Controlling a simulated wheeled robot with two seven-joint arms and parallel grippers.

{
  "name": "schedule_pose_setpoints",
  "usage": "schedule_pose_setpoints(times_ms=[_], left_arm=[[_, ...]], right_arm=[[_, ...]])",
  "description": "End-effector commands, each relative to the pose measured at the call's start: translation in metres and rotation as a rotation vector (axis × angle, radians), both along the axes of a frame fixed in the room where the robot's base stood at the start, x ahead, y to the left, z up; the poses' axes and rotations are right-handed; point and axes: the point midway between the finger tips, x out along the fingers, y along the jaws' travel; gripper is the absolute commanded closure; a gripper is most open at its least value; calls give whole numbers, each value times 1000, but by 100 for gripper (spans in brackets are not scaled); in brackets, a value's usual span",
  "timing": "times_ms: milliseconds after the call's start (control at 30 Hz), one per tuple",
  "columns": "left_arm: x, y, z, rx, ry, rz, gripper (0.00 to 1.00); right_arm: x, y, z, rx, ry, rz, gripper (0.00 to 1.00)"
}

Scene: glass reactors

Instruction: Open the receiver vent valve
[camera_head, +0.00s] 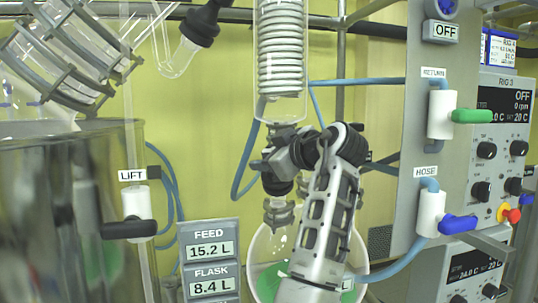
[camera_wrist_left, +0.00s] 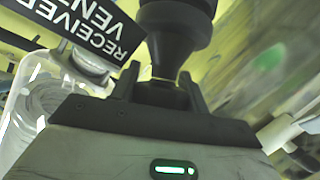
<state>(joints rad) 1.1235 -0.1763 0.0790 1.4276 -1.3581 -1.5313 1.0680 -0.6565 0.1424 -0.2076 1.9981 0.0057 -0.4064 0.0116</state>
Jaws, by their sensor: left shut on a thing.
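The RECEIVER VENT label (camera_wrist_left: 100,32) shows upside down at the upper left of the left wrist view. Beside it, a black flared fitting (camera_wrist_left: 178,35), which looks like the receiver vent valve, narrows down between the fingers of my left gripper (camera_wrist_left: 165,92). The gripper is shut on its narrow end. In the head view, my left gripper (camera_head: 280,162) is just under the coiled glass condenser (camera_head: 280,50), and my arm and wrist hide most of the valve. How far the valve is turned cannot be told. My right gripper is not in view.
A round vessel (camera_head: 256,250) with green contents stands below my arm. A LIFT valve (camera_head: 137,205) is at the left, beside a large glass tank. A panel with RETURN (camera_head: 440,112) and HOSE (camera_head: 430,212) valves stands at the right. Blue hoses run behind my arm.

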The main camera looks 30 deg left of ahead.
Motion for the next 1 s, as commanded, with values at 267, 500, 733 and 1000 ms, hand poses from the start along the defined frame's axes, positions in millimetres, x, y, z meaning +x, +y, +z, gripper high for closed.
schedule_pose_setpoints(times_ms=[267, 500, 733, 1000], left_arm=[[0, 0, 0, -2, -1, 1, 78], [0, 0, 0, -2, 0, 1, 33], [0, -1, 0, -1, -1, 0, 33], [-12, -39, 7, -1, -4, -4, 33]], right_arm=[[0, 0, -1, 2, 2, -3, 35], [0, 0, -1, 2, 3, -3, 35], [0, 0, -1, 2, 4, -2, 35], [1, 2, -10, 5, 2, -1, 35]])
